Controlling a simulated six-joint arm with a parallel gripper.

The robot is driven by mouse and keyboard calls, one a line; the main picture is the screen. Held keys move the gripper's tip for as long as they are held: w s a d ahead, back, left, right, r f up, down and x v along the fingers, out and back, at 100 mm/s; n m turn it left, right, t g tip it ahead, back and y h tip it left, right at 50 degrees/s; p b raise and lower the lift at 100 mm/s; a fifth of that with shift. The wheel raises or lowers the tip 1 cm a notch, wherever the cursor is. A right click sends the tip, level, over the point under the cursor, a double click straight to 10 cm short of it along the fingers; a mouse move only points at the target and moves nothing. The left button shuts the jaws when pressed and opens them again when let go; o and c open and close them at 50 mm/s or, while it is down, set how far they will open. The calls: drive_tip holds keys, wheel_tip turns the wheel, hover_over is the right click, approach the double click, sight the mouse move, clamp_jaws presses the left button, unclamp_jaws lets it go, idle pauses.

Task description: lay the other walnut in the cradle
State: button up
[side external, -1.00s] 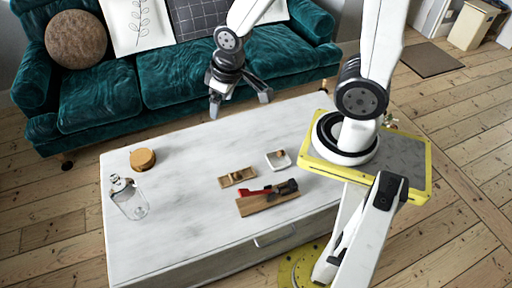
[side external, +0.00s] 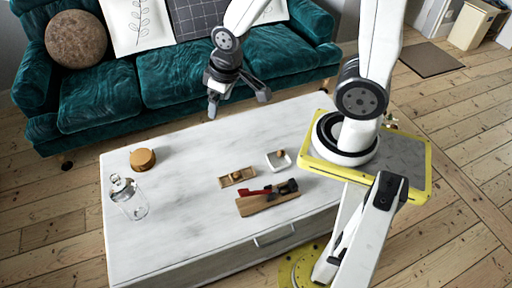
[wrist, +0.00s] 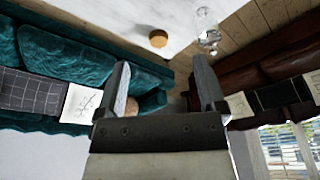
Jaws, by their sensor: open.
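A small wooden cradle (side external: 226,181) lies on the white table, with one walnut (side external: 237,176) sitting in it. A second walnut (side external: 281,154) sits in a small white square dish (side external: 279,165) just right of and behind the cradle. My gripper (side external: 238,100) is open and empty, high above the back of the table near the sofa. In the wrist view my gripper (wrist: 160,80) shows two spread fingers with nothing between them. Neither the cradle nor a walnut shows in the wrist view.
A wooden board (side external: 262,204) with a red and black tool (side external: 270,190) lies in front of the cradle. A glass jar (side external: 129,199) and a round wooden block (side external: 143,158) stand at the table's left. The middle left of the table is clear. The teal sofa (side external: 180,75) stands behind.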

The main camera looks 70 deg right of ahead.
drive_tip(key=w+d+f+n, duration=0.2)
drive_tip(key=w+d+f, duration=0.1)
drive_tip(key=w+f, duration=0.4)
drive_tip(key=n+g, duration=0.3)
drive_tip(key=n, duration=0.4)
hover_over(236, 173)
drive_tip(key=f, duration=3.5)
drive_tip(key=shift+w+f, duration=0.2)
drive_tip(key=shift+w, duration=0.1)
drive_tip(key=shift+s+d+f, duration=0.1)
drive_tip(key=shift+s+f, duration=0.1)
drive_tip(key=shift+f, duration=0.1)
drive_tip(key=shift+f, duration=0.1)
drive_tip(key=shift+f, duration=1.2)
drive_tip(key=shift+f, duration=0.15)
